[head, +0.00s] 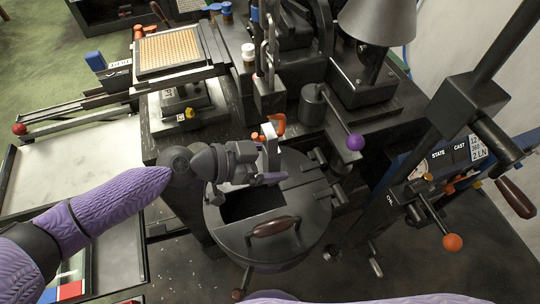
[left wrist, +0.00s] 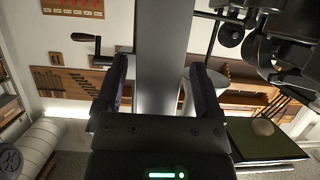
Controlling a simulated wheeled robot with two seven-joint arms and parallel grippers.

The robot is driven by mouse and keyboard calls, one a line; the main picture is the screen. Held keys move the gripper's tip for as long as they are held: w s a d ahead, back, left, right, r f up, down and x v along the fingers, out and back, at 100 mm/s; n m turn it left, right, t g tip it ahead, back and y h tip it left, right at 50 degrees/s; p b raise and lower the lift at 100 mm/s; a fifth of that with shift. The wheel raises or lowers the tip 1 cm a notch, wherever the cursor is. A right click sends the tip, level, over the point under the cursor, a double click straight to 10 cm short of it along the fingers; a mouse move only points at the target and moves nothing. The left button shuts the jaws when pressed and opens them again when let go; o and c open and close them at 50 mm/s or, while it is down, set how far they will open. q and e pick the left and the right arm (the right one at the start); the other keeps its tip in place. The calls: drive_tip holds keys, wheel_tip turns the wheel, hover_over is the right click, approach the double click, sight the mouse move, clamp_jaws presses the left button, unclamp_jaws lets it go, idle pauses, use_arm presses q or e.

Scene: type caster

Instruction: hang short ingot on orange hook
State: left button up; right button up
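The orange hook (head: 278,123) is just above and beside the ingot's upper end in the head view. Whether the ingot touches the hook cannot be told. My right gripper is not in view.
Below my left gripper is a round dark pot (head: 305,235) with a square opening and a brown handle (head: 274,227). A lever with a purple knob (head: 354,142) stands to the right. A tray of type (head: 168,52) sits at the upper left.

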use_arm(q)
drive_tip(key=shift+o, duration=0.5)
drive_tip(key=shift+r, duration=0.1)
drive_tip(key=b+v, duration=0.2)
drive_tip(key=v, duration=0.8)
drive_tip(key=shift+b, duration=0.35)
